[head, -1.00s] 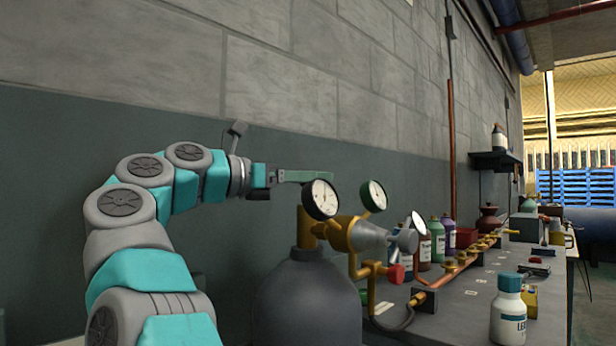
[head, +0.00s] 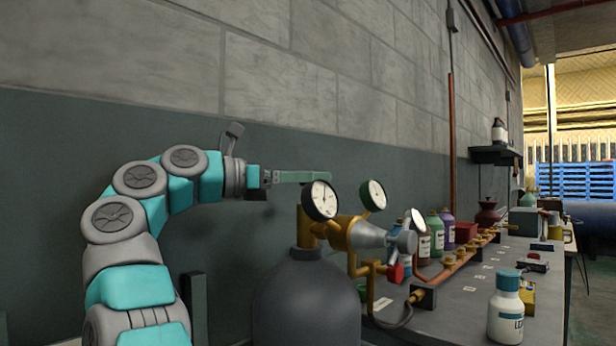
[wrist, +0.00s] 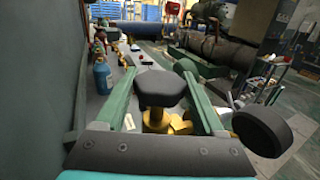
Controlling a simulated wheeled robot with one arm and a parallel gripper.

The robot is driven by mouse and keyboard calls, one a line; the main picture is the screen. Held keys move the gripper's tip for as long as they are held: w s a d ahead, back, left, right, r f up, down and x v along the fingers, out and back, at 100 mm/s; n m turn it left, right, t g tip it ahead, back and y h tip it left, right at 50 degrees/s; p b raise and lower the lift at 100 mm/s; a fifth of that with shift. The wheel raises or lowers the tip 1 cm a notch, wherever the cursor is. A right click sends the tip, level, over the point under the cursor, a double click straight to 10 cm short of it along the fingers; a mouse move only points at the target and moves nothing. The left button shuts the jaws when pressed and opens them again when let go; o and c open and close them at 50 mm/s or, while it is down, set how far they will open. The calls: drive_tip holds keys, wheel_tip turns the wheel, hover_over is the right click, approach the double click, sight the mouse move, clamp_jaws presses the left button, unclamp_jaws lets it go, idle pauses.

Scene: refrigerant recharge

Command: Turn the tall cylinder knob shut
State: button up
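The tall cylinder (head: 305,300) is dark grey, with a brass valve (head: 305,226) on its neck. Its dark knob (wrist: 160,88) shows in the wrist view on top of brass fittings (wrist: 160,120). My gripper (head: 328,177) reaches over the valve from the left in the head view. In the wrist view its two green fingers (wrist: 158,80) are open, one on each side of the knob, with narrow gaps visible. In the head view the knob is hidden by the fingers and the near gauge.
Two pressure gauges (head: 321,200) (head: 373,195) and a silver regulator (head: 370,236) sit right beside the valve. A white bottle (head: 506,312) and several other bottles stand on the bench (head: 450,318). The wall runs close behind my arm.

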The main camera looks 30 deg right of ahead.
drive_tip(key=o, duration=0.4)
drive_tip(key=shift+s+r+n+t+b, duration=0.1)
drive_tip(key=shift+s+n+t+b, duration=0.05)
drive_tip(key=shift+n+t+b, duration=0.35)
drive_tip(key=shift+n+t+b, duration=0.3)
drive_tip(key=shift+t+b, duration=0.05)
drive_tip(key=shift+t, duration=0.25)
drive_tip(key=shift+w+n+t, duration=0.2)
drive_tip(key=shift+n+t, duration=0.2)
drive_tip(key=shift+t, duration=0.2)
drive_tip(key=shift+n+t, duration=0.4)
drive_tip(key=shift+t, duration=0.3)
drive_tip(key=shift+r+n+t+y, duration=0.1)
drive_tip(key=shift+n+t+y, duration=0.25)
drive_tip(key=shift+t, duration=0.25)
drive_tip(key=shift+s+n+t+p, duration=0.1)
drive_tip(key=shift+n+t+p, duration=0.5)
drive_tip(key=shift+t, duration=0.1)
